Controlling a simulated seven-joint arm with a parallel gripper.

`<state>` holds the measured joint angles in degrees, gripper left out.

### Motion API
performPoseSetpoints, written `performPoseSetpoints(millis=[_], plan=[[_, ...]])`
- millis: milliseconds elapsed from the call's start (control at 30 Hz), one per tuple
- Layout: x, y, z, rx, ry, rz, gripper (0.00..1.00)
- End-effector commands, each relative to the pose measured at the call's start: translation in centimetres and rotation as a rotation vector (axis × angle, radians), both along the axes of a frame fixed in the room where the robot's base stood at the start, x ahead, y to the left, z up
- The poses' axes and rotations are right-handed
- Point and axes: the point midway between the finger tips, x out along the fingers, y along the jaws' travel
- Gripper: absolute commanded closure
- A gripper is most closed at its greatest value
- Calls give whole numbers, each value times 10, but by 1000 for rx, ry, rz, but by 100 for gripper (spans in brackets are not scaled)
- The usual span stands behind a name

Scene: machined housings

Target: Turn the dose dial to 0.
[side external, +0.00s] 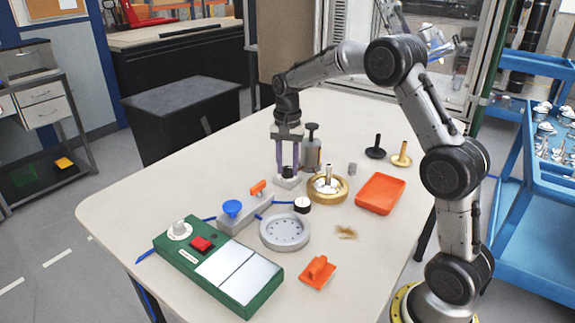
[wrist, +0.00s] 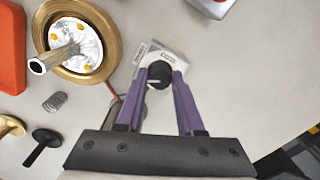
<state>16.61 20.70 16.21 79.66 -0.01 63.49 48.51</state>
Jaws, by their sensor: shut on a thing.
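The dose dial (side external: 287,172) is a small black knob on a light grey base (side external: 286,184) on the table. In the wrist view the dial (wrist: 159,75) has a pale pointer line towards its left side, and the base (wrist: 172,55) carries a small label that is too small to read with certainty. My gripper (side external: 287,167) points down over the base, with its two purple fingers on either side of the dial. In the wrist view my gripper (wrist: 160,79) is shut on the dial. The scale marks and the 0 cannot be made out.
A brass-rimmed housing (side external: 327,188) stands close right of the base, with a grey pump bottle (side external: 312,150) behind. An orange tray (side external: 380,193) lies further right. A grey ring (side external: 285,232), a block with a blue knob (side external: 245,212) and a green control box (side external: 218,265) are in front.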

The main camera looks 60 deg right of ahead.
Motion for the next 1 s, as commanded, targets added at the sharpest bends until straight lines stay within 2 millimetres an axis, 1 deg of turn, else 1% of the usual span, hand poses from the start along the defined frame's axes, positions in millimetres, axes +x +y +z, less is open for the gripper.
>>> performPoseSetpoints(millis=[33,300,333,467,500,733,833,933,1000], plan=[[1,-1,3,-3,-7,-4,100],[1,-1,3,-3,-8,-4,100],[1,-1,3,-3,-8,-4,60],[1,-1,2,-2,-5,-3,37],[1,-1,2,-2,-5,-3,34],[0,0,1,-1,-3,-2,34],[1,0,4,-1,-3,-1,34],[1,-1,13,-1,-5,-1,34],[1,-1,24,-2,-8,-1,34]])
